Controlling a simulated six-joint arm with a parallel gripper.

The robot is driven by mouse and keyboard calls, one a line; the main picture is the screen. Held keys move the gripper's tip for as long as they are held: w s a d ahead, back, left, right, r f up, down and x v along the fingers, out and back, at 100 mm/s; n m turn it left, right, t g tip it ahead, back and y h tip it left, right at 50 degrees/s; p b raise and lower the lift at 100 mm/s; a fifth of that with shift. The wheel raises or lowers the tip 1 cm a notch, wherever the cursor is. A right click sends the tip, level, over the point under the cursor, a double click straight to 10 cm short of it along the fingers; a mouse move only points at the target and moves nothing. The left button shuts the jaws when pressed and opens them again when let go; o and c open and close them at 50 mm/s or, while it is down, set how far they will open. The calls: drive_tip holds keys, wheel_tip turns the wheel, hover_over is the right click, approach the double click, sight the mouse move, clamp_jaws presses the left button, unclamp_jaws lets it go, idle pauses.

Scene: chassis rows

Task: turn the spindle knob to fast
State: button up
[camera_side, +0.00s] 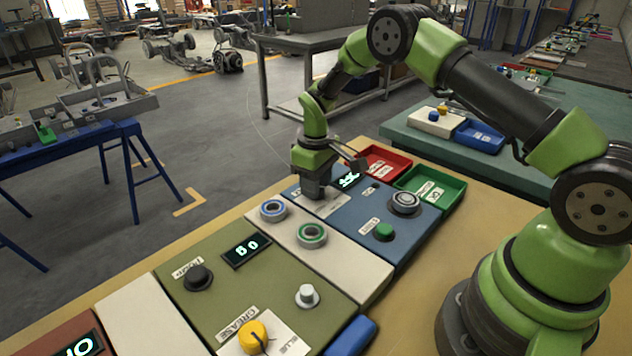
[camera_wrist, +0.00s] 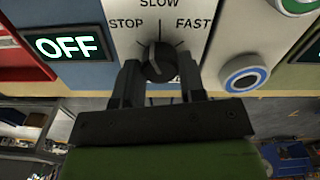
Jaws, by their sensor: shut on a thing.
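The spindle knob (camera_wrist: 158,62) is a dark round knob on a white plate (camera_wrist: 190,55) printed STOP, SLOW and FAST. In the wrist view, STOP is at upper left, SLOW at the top and FAST at upper right. My gripper (camera_wrist: 159,80) has one finger on each side of the knob and is shut on it. I cannot make out clearly which way its pointer faces. The display (camera_wrist: 63,45) beside it reads OFF. In the side view, my gripper (camera_side: 318,193) is low over the blue panel (camera_side: 385,213) and hides the knob.
On the blue panel are a green button (camera_side: 384,231) and a grey round dial (camera_side: 405,201). Blue-ringed (camera_side: 273,210) and green-ringed (camera_side: 312,235) parts lie on a pale strip. Red (camera_side: 385,162) and green (camera_side: 430,187) bins stand behind. An olive panel (camera_side: 215,300) has a yellow knob (camera_side: 253,337).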

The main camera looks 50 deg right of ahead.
drive_tip(key=m, duration=1.4)
drive_tip(key=shift+m, duration=0.4)
drive_tip(key=o, duration=0.9)
drive_tip(key=shift+r, duration=0.1)
wheel_tip(320, 180, up, 10)
drive_tip(key=shift+f, duration=0.1)
